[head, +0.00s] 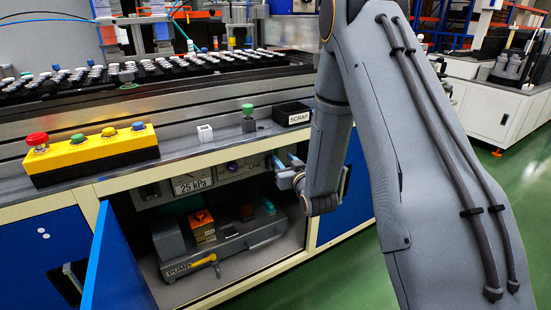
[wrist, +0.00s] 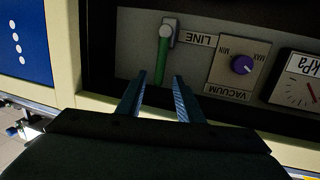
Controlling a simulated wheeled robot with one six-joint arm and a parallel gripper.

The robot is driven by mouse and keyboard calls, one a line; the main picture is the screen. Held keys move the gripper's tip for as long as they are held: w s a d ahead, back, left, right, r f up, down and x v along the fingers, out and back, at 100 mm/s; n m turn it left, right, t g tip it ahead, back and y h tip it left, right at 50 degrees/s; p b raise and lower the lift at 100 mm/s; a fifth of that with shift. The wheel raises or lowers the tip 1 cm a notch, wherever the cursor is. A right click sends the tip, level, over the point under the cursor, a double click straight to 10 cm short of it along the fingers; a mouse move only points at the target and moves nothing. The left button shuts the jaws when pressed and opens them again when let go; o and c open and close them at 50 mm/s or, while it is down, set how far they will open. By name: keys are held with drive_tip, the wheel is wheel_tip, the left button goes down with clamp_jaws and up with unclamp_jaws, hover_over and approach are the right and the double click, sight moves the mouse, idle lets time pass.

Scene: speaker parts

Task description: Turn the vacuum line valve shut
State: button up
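The vacuum line valve has a green lever (wrist: 162,58) on a pale round pivot, beside the LINE label (wrist: 195,39), in the wrist view. The lever runs straight down the picture from the pivot. My gripper (wrist: 158,76) is open, with one finger to each side of the lever's free end in the picture. I cannot tell whether either finger touches it. In the head view my gripper (head: 287,170) reaches into the cabinet just right of the LINE label (head: 254,165). The valve itself is hidden there behind my gripper and arm.
A purple vacuum knob (wrist: 242,65) and a kPa gauge (wrist: 298,80) share the panel. The cabinet's blue door (head: 112,258) stands open. A pump (head: 225,248) with a yellow handle sits below. A scrap bin (head: 292,114) and yellow button box (head: 92,154) are above.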

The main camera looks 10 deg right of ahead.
sight(277, 151)
drive_tip(key=shift+t, duration=0.5)
drive_tip(key=shift+w+a+f+b, duration=0.15)
drive_tip(key=shift+w+a, duration=0.1)
drive_tip(key=shift+w, duration=1.8)
drive_tip(key=shift+w+a+b, duration=0.15)
drive_tip(key=shift+w+a, duration=0.05)
drive_tip(key=shift+w, duration=1.85)
clamp_jaws()
